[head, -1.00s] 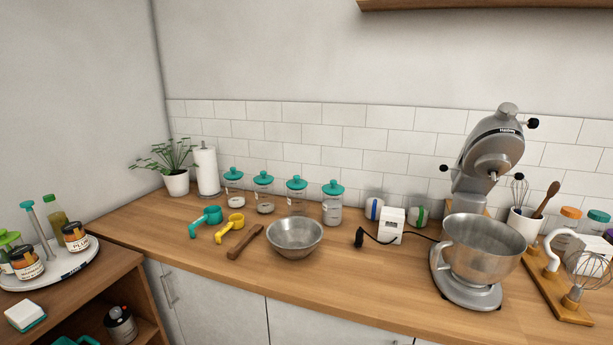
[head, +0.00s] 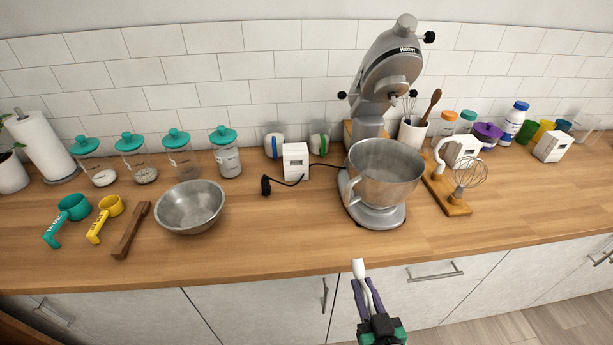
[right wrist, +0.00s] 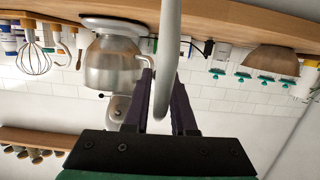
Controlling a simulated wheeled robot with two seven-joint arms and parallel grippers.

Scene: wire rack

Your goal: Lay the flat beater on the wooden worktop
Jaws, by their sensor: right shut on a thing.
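The flat beater (head: 359,268) is a pale, whitish piece. My right gripper (head: 363,286) is shut on it, with its dark fingers on either side. In the head view both appear just below the front edge of the wooden worktop (head: 275,240), in front of the cabinet doors. In the right wrist view the beater (right wrist: 168,62) shows nearly edge-on between the fingers (right wrist: 163,92), and part of it runs out of the top of the picture. That view is upside down. My left gripper is not in view.
The stand mixer (head: 393,80) with its steel bowl (head: 385,170) stands behind the gripper. A metal bowl (head: 190,207) and measuring cups (head: 72,207) are at left. A wooden stand with a whisk (head: 470,172) is right. The worktop is bare between the bowls and at front right.

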